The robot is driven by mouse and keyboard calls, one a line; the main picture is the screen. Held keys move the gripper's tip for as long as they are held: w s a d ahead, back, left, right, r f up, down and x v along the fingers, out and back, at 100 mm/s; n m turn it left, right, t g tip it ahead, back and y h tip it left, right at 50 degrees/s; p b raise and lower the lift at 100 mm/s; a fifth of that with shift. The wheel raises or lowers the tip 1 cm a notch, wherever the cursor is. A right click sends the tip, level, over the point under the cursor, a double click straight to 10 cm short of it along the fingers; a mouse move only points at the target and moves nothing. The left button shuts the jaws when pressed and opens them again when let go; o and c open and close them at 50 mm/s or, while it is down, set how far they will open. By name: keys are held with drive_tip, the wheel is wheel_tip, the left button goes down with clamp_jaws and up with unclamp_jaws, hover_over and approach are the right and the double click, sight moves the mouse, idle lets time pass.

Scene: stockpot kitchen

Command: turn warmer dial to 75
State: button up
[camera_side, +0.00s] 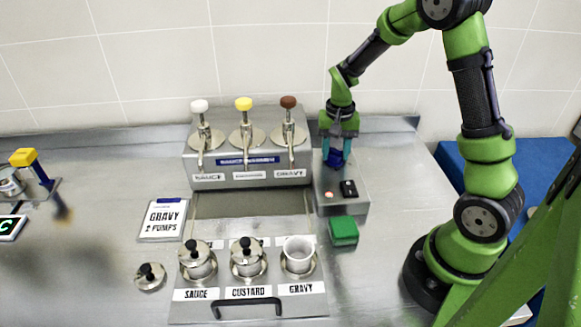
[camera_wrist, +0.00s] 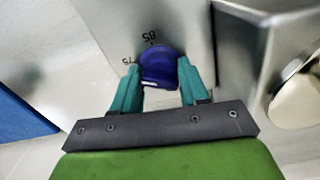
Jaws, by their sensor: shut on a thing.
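The warmer dial (camera_side: 335,159) is a dark blue knob on the grey steel warmer box (camera_side: 341,197), right of the pump stand. My gripper (camera_side: 337,153) is over it from above with teal fingers on either side. In the wrist view my gripper (camera_wrist: 159,70) is shut on the dial (camera_wrist: 160,62). The printed marks "85" (camera_wrist: 149,37) and "75" (camera_wrist: 127,60) show beyond and left of the knob. A pale mark shows on the knob's near edge. I cannot tell which number the dial points at.
A pump stand (camera_side: 222,180) with white, yellow and brown pumps stands left of the warmer. A black switch (camera_side: 348,188) and small reddish light (camera_side: 329,195) sit on the warmer's front. A green block (camera_side: 343,231) lies before it.

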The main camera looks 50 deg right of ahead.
sight(336, 149)
drive_tip(key=o, duration=1.1)
drive_tip(key=shift+r, duration=0.1)
wheel_tip(336, 149, up, 17)
drive_tip(key=shift+f, duration=0.1)
drive_tip(key=s+a+n+t, duration=0.2)
drive_tip(key=s+a, duration=0.2)
drive_tip(key=a, duration=0.1)
drive_tip(key=s+a+r+n+t+y, duration=0.1)
drive_tip(key=s+a+n+t, duration=0.1)
drive_tip(key=s+a, duration=0.2)
drive_tip(key=s+a+r+n+t+y, duration=0.1)
drive_tip(key=s+a+n+t, duration=0.1)
drive_tip(key=a, duration=0.4)
drive_tip(key=shift+s+a+r+n+t, duration=0.15)
drive_tip(key=shift+s+t, duration=0.15)
drive_tip(key=shift+s, duration=0.3)
drive_tip(key=shift+s+a+r+n+t, duration=0.15)
drive_tip(key=shift+s+t, duration=0.15)
drive_tip(key=shift+s, duration=0.3)
